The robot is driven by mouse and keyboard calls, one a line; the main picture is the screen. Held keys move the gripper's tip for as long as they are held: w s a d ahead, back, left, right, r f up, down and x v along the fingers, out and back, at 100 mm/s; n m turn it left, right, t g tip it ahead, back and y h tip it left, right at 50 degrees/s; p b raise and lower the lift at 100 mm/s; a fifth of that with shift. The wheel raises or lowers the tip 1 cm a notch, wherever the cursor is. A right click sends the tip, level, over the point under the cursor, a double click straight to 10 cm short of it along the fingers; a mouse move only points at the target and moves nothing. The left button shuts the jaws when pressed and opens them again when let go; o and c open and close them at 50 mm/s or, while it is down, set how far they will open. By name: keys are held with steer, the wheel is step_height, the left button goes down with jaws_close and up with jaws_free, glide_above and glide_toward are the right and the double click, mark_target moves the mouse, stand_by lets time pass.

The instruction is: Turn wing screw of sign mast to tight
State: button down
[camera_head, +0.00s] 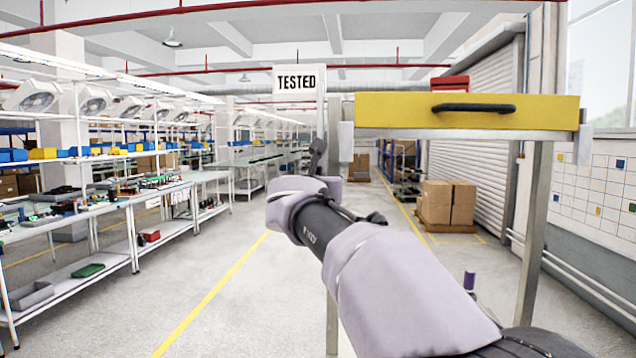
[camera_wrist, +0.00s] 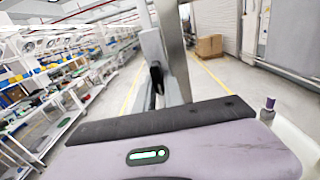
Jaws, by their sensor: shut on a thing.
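The sign mast (camera_head: 321,112) is a thin pale upright with a white sign reading TESTED (camera_head: 296,80) at its top. It stands by the left end of a yellow drawer (camera_head: 467,112) with a black handle. A light grey block (camera_head: 346,141) sits at the drawer's left corner; a grey block also shows in the wrist view (camera_wrist: 152,45). My gripper (camera_head: 317,158) is at the mast, just left of the block. In the wrist view my dark fingers (camera_wrist: 156,78) are shut below the block. The wing screw is hidden between them, so its turn cannot be seen.
The drawer rests on a grey metal leg (camera_head: 535,230) at right. Workbenches and shelves (camera_head: 130,195) line the left side. Cartons (camera_head: 448,203) stand on a pallet behind, near a roller shutter. The floor left of my arm is clear, with a yellow line.

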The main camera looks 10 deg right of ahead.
steer(key=c, duration=1.4)
jaws_free()
steer(key=shift+c, duration=0.2)
steer(key=v, duration=1.7)
steer(key=shift+s, duration=0.2)
